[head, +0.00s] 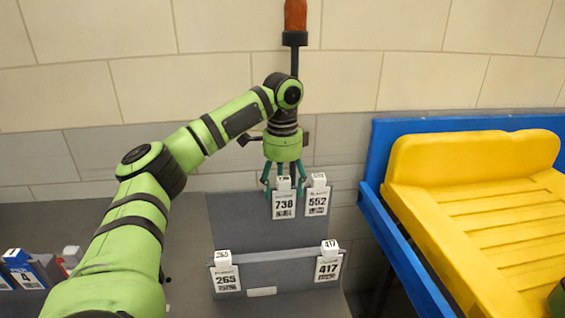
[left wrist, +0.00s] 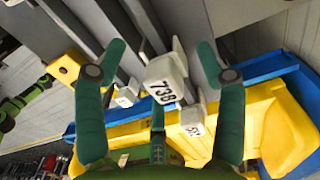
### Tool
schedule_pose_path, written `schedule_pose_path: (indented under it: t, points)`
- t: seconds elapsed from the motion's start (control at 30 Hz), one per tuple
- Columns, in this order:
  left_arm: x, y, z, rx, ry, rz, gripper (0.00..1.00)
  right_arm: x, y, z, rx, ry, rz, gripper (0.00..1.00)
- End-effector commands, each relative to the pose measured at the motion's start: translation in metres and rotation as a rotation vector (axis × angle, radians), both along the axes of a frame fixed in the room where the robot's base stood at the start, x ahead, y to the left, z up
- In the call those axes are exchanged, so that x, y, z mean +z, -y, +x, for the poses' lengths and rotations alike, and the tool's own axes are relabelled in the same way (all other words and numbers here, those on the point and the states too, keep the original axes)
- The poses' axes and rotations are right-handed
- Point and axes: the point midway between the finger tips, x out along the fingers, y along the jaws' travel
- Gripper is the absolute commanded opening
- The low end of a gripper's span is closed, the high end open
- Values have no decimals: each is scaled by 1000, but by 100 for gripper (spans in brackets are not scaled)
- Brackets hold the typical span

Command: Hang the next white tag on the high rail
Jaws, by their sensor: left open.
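The white tag 738 (head: 284,205) hangs at the high rail (head: 238,212), with the white tag 552 (head: 317,200) close to its right. My left gripper (head: 284,184) is above tag 738, pointing down, with its fingers apart. In the left wrist view the top of tag 738 (left wrist: 164,80) shows between the open fingers, with no clear contact. Tag 552 (left wrist: 192,122) shows beside it there. White tags 265 (head: 226,277) and 417 (head: 328,266) hang on the low rail (head: 275,272).
Blue and white tags (head: 22,270) and a red and white piece (head: 70,258) stand at the far left, partly behind my left arm. A tiled wall is behind.

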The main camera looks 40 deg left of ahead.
Motion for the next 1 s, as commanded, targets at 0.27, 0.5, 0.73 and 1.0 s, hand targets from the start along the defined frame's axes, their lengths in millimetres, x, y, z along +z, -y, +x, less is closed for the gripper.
schedule_pose_path:
  t: [0.27,0.5,0.73,1.0]
  points:
    - [53,0,0,-1,6,1,71,0,0,-1,0,-1,1,71]
    - [84,0,0,1,5,1,71,0,-1,-1,0,-1,1,71]
    - [102,0,0,-1,3,0,71,0,-1,-1,0,-1,1,71]
    - [106,0,0,0,1,-1,71,0,-1,-1,0,-1,1,71]
